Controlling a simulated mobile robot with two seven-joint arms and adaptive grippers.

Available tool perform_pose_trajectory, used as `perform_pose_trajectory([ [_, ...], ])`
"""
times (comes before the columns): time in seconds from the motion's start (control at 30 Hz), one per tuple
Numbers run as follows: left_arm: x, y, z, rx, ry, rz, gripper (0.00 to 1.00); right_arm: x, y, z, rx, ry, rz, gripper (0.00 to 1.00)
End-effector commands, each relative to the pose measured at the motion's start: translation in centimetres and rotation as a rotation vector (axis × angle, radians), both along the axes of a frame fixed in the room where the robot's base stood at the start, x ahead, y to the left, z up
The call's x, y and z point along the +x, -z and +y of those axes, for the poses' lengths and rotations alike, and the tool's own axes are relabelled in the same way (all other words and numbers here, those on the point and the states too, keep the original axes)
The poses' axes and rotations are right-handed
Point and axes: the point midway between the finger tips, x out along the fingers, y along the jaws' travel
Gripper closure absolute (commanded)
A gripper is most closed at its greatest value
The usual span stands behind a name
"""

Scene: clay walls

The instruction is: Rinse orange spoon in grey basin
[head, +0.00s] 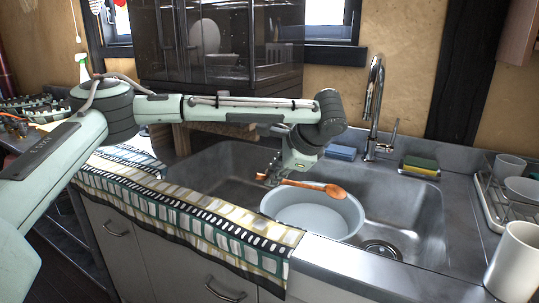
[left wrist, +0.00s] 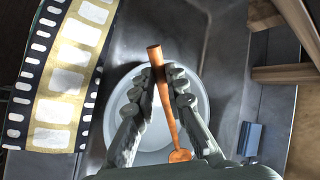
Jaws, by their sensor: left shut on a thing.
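The orange wooden spoon (head: 333,190) is held by my left gripper (head: 270,178), which is shut on its handle. In the left wrist view the spoon (left wrist: 165,100) runs between the two fingers of the left gripper (left wrist: 152,98), its bowl end toward the camera. The grey basin (head: 308,214) is a round, pale tub standing in the sink. The spoon is over the basin; in the head view it crosses the basin's far rim. The basin also shows below the fingers in the left wrist view (left wrist: 197,90). My right gripper is not in view.
A metal sink (head: 405,215) surrounds the basin, with a tall faucet (head: 374,95) behind it. A blue sponge (head: 341,152) and a yellow-green sponge (head: 420,163) lie on the back ledge. A white mug (head: 513,262) and a dish rack (head: 489,190) stand right. A patterned cloth (head: 215,215) covers the front edge.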

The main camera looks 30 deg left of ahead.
Motion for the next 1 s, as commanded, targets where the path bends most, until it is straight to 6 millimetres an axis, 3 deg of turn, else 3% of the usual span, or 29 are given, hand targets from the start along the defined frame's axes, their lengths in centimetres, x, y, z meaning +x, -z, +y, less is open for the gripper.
perform_pose_trajectory([
  [0.13, 2.7, -0.9, 2.7, 0.125, 0.153, -0.053, 1.0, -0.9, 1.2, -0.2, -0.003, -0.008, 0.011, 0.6],
  [0.37, 3.8, -0.7, 3.5, 0.169, 0.211, -0.08, 1.0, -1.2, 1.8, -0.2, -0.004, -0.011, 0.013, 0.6],
  [1.0, 3.8, 5.5, 3.5, 0.167, 0.206, -0.08, 1.0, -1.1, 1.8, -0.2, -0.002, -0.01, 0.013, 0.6],
])
